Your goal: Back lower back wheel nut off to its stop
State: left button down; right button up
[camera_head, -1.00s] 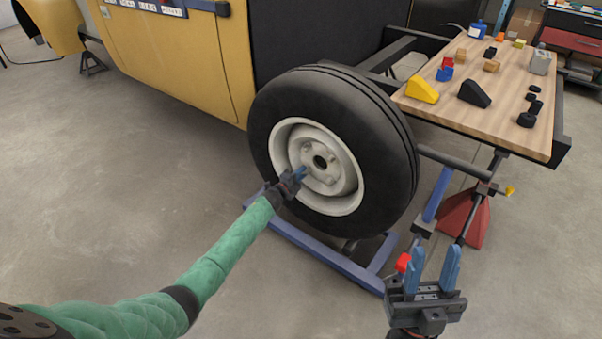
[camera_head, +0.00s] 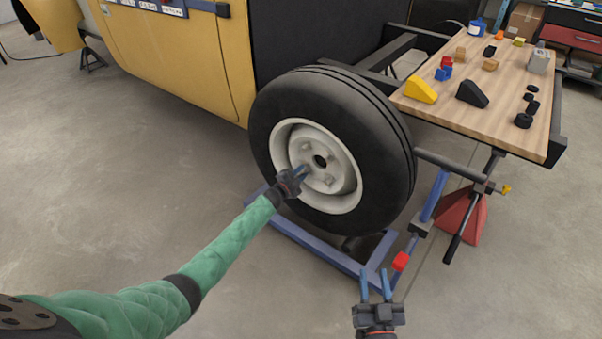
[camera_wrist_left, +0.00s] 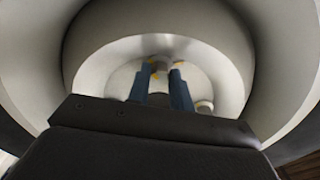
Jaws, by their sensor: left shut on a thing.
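The wheel (camera_head: 335,85) has a black tyre and a pale rim (camera_head: 290,150) with a dark centre hole. My left gripper (camera_head: 302,171) reaches into the rim at the lower left of that hole. In the left wrist view its two blue fingers are shut on a small grey wheel nut (camera_wrist_left: 163,63), with yellow showing beside the fingertips. In the head view this nut is hidden by the fingers. Another nut (camera_wrist_left: 205,105) shows at the right in the wrist view, clear of the fingers. My right gripper (camera_head: 376,286) is open and empty, low in front of the wheel.
A blue frame (camera_head: 310,246) lies on the floor under the wheel. A red block (camera_head: 401,261) is just beyond my right gripper. A wooden bench top (camera_head: 500,105) with wedges and small parts stands at the right. The floor at the left is clear.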

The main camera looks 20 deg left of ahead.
pick_arm(q)
jog(key=shift+a, duration=0.1)
pick_arm(e)
jog(key=shift+f, duration=0.35)
pick_arm(q)
jog(key=c, duration=1.3)
grip_release()
jog(key=shift+o, duration=0.2)
pick_arm(e)
jog(key=shift+r, duration=0.1)
pick_arm(q)
jog(key=shift+s+a, duration=0.1)
jog(key=shift+s, duration=0.35)
jog(key=p+v, duration=0.1)
jog(key=v, duration=0.5)
jog(key=shift+s+a, duration=0.15)
jog(key=shift+s, duration=0.25)
pick_arm(e)
notch_tip(320, 180, down, 13)
jog(key=s+g+h, duration=0.1)
jog(key=s+g, duration=0.1)
jog(key=g, duration=0.2)
jog(key=shift+s+g, duration=0.35)
jog(key=shift+g, duration=0.05)
pick_arm(q)
jog(key=shift+f+n, duration=0.1)
jog(key=shift+n, duration=0.2)
pick_arm(e)
jog(key=shift+a, duration=0.1)
